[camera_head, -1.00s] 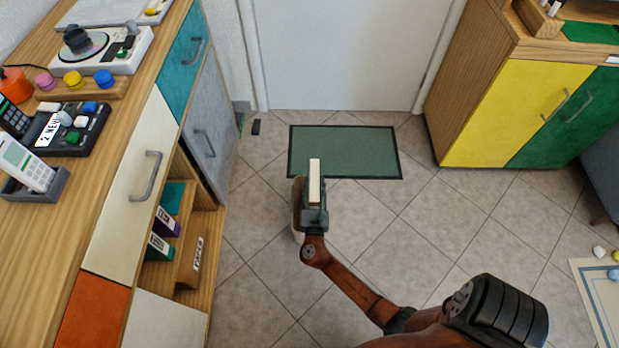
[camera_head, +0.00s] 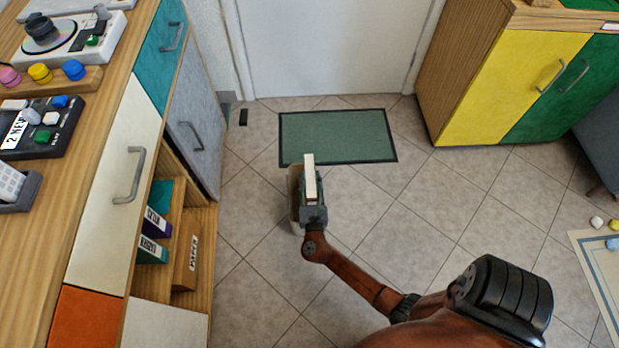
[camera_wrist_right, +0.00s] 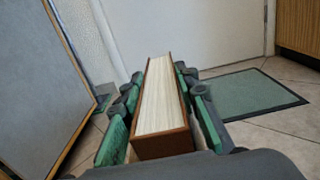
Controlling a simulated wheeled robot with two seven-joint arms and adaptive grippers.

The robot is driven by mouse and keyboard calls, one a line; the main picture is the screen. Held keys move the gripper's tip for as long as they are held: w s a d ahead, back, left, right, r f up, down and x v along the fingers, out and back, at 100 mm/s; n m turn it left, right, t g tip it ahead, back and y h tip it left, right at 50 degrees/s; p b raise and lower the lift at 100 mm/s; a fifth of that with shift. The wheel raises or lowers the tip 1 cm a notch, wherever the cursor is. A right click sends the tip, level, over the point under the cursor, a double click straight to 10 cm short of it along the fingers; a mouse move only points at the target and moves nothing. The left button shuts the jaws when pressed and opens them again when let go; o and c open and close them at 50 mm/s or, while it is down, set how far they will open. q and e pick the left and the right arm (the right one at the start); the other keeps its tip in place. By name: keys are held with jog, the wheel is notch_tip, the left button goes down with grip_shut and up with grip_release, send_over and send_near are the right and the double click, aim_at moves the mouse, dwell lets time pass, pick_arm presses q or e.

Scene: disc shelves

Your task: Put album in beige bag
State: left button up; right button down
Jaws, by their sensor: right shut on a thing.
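My right gripper (camera_head: 313,190) is out over the tiled floor in the middle of the head view, shut on an album. The album (camera_head: 309,178) shows as a thin cream strip there. In the right wrist view the album (camera_wrist_right: 160,110) has a brown cover and pale page edges, and stands between the green finger pads. A beige shape (camera_head: 295,200), mostly hidden behind the gripper and album, may be the beige bag; I cannot tell whether the album is above or inside it. My left gripper is not in view.
A wooden cabinet with a grey door (camera_head: 193,138) and open shelves of binders stands at left. A green mat (camera_head: 337,136) lies before the white door (camera_head: 330,45). A yellow and green cabinet (camera_head: 510,85) is at right.

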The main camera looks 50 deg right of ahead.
aim_at(312, 199)
jog(key=shift+w+f, duration=0.1)
jog(key=shift+f, duration=0.25)
dwell(0.3)
jog(key=c, duration=1.5)
grip_release()
jog(key=shift+f, duration=0.15)
jog(key=shift+r, duration=0.55)
jog(key=p+v, duration=0.2)
jog(key=v, duration=0.3)
jog(key=p+v, duration=0.2)
jog(key=v, duration=0.3)
jog(key=shift+s+a+r, duration=0.2)
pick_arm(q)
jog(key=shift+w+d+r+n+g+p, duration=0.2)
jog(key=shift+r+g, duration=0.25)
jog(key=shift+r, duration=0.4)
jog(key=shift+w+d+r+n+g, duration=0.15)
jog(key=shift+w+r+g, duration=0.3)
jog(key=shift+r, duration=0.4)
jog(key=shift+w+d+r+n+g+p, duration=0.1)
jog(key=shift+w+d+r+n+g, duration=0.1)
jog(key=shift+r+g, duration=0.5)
pick_arm(e)
jog(key=shift+v, duration=0.85)
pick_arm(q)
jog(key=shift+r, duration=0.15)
pick_arm(e)
jog(key=shift+f, duration=0.2)
